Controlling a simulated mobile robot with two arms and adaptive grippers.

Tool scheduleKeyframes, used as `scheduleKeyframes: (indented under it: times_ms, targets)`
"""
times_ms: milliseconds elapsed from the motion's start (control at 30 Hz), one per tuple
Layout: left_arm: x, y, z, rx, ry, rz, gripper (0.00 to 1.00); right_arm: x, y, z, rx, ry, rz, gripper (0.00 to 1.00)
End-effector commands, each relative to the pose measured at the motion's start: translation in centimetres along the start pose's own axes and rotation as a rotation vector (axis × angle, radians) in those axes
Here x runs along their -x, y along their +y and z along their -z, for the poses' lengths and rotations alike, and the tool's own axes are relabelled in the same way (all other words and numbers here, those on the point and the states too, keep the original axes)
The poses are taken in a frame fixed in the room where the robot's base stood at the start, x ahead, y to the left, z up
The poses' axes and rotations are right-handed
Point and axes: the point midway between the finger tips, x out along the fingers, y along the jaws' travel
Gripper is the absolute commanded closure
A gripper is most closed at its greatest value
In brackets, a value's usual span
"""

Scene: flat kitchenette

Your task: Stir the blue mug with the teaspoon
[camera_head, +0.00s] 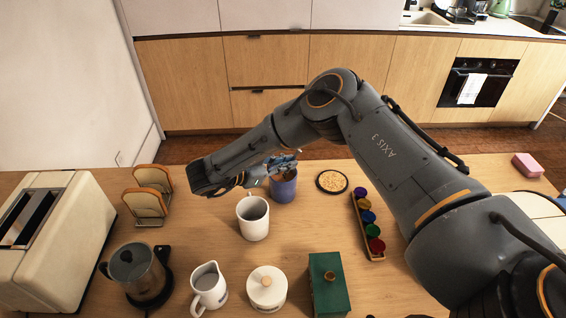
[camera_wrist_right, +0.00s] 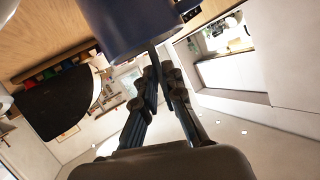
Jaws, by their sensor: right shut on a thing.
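The blue mug (camera_head: 286,191) stands upright on the wooden counter, just behind a white mug (camera_head: 254,226). My right gripper (camera_head: 283,165) is over the blue mug's rim. In the right wrist view the gripper (camera_wrist_right: 163,80) is shut on a thin dark strip, which looks like the handle of the teaspoon (camera_wrist_right: 154,58). The strip runs from the fingertips to the rim of the blue mug (camera_wrist_right: 135,25). The spoon's lower end is hidden in the mug. My left gripper is not in view.
A round black dish (camera_head: 332,181) and a rack of coloured pods (camera_head: 378,246) are to the right. A milk jug (camera_head: 208,290), a lidded white pot (camera_head: 267,290) and a green box (camera_head: 326,292) stand in front. A kettle (camera_head: 140,270), toast rack (camera_head: 149,203) and toaster (camera_head: 70,250) are left.

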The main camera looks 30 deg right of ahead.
Motion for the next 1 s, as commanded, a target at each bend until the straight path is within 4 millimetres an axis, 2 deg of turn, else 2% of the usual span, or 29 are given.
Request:
scheduleKeyframes:
  times_ms: [33, 700, 1000]
  targets:
    - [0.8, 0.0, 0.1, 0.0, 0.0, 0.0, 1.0, 0.1, -0.1, 0.8, 0.0, 0.0, 0.0, 1.0]
    - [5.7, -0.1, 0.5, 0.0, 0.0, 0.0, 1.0, 0.0, -0.1, 6.2, -0.001, 0.001, -0.001, 1.0]
    - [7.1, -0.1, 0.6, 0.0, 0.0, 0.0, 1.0, 0.0, -0.1, 7.9, -0.001, 0.0, -0.001, 1.0]
